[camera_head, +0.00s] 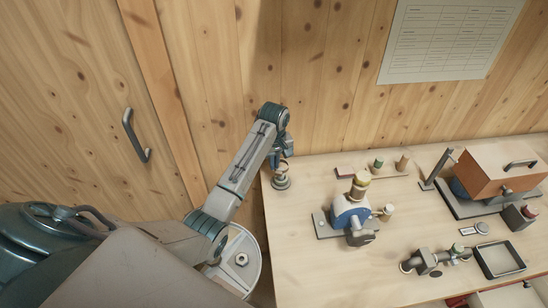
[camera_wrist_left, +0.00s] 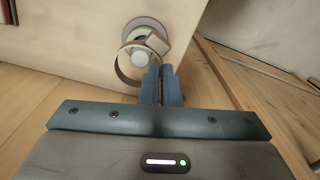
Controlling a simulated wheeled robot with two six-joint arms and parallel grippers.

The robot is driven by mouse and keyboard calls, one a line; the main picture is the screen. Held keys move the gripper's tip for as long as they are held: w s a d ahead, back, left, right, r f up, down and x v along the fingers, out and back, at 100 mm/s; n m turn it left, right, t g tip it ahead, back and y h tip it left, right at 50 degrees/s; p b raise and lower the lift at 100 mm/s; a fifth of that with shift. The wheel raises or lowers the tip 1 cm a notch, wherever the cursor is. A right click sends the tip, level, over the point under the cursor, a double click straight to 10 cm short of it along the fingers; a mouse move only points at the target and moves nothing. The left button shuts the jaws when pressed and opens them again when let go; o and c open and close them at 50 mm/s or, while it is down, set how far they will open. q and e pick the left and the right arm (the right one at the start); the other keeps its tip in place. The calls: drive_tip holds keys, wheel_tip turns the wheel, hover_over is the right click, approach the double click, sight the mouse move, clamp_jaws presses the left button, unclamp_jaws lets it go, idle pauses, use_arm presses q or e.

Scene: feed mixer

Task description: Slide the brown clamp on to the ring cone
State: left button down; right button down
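The brown clamp (camera_wrist_left: 124,66) shows in the left wrist view as an open brown band with a pale block on its upper right side. The ring cone (camera_head: 281,182) stands at the table's back left corner; in the left wrist view its pale, greenish round body (camera_wrist_left: 148,27) is partly behind the clamp. My left gripper (camera_head: 276,159) is just above the cone, its blue fingers (camera_wrist_left: 161,70) close together at the clamp's right side, apparently gripping it. The band overlaps the cone's white tip in that view; whether it encircles it I cannot tell. My right gripper is out of view.
A blue pump with brass parts (camera_head: 350,214) stands right of the cone. A strip (camera_head: 385,174) with small coloured pieces lies behind it. An orange-brown box (camera_head: 497,167), a metal tray (camera_head: 499,260) and a grey pipe fitting (camera_head: 427,262) are farther right. The table's (camera_head: 300,250) front left is clear.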

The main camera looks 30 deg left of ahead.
sight(274, 179)
use_arm(q)
drive_tip(key=shift+f, duration=2.2)
drive_tip(key=shift+s, duration=0.1)
drive_tip(key=c, duration=1.8)
unclamp_jaws()
drive_tip(key=shift+o, duration=1.1)
drive_tip(key=shift+s+a+b, duration=0.1)
drive_tip(key=shift+s+b, duration=0.1)
drive_tip(key=shift+b, duration=0.1)
drive_tip(key=shift+w, duration=0.1)
drive_tip(key=shift+r, duration=0.1)
